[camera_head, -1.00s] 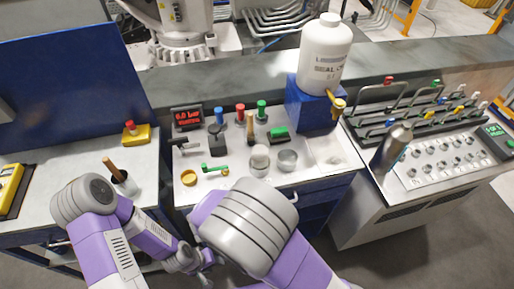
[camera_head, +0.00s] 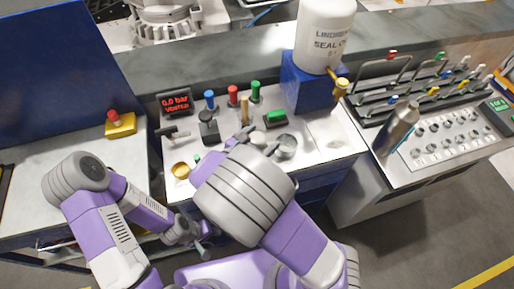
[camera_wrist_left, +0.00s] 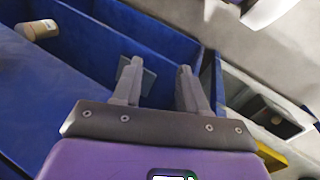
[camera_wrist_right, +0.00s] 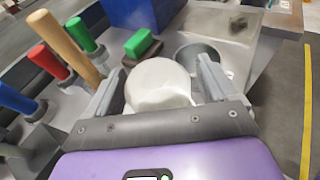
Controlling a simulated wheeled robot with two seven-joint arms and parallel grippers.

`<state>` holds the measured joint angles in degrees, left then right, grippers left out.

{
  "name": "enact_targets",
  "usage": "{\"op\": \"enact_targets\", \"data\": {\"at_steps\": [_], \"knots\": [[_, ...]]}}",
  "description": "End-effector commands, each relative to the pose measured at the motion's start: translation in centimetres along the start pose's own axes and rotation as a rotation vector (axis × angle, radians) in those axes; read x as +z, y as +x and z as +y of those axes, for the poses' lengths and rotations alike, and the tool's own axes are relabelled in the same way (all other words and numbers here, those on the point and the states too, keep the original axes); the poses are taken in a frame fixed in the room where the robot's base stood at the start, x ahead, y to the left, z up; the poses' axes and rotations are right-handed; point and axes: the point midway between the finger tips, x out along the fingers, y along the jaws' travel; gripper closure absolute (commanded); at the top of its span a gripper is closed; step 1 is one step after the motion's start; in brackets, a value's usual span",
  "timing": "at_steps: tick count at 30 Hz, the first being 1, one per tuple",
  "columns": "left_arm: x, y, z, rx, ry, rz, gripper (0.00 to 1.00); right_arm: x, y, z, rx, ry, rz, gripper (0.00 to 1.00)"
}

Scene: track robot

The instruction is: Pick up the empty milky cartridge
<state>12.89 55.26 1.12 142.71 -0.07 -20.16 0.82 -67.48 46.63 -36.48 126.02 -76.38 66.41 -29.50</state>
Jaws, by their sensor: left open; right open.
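The milky cartridge (camera_wrist_right: 158,82) is a whitish round-topped cylinder in the right wrist view. It stands on the bench beside a grey metal cup (camera_wrist_right: 198,54). My right gripper (camera_wrist_right: 157,76) is open, with one finger on each side of the cartridge in the picture; I cannot tell whether either touches it. In the head view my right arm hides the cartridge, and the right fingers (camera_head: 240,137) show just left of the grey cup (camera_head: 284,146). My left gripper (camera_wrist_left: 158,84) is open and empty. It is low in front of the bench in the head view (camera_head: 204,248).
A wooden-handled tool (camera_wrist_right: 74,48), a green-topped block (camera_wrist_right: 139,43) and red, blue and green handles stand close to the right gripper. A large white bottle (camera_head: 325,35) sits on a blue stand behind. Blue compartments holding a beige cylinder (camera_wrist_left: 38,29) lie near the left gripper.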

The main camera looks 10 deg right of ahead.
Motion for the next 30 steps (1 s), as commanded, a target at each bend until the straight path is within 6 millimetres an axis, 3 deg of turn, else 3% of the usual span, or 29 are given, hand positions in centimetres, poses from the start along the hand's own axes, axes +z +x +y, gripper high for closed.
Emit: {"op": "enact_targets", "data": {"at_steps": [8,19,26,30], "knots": [[0.0,0.0,0.0,0.0,0.0,0.0,0.57,0.1,0.2,0.0,0.0,0.001,0.0,0.17],[0.0,0.0,0.0,0.0,0.0,0.0,0.57,0.1,0.2,0.0,0.0,0.001,0.0,0.74],[0.0,0.0,0.0,0.0,0.0,0.0,0.57,0.2,0.2,0.0,0.0,0.001,0.0,0.75],[0.0,-0.7,0.3,0.0,0.0,0.0,0.57,1.6,-0.3,0.0,0.001,0.005,0.001,0.75]]}}
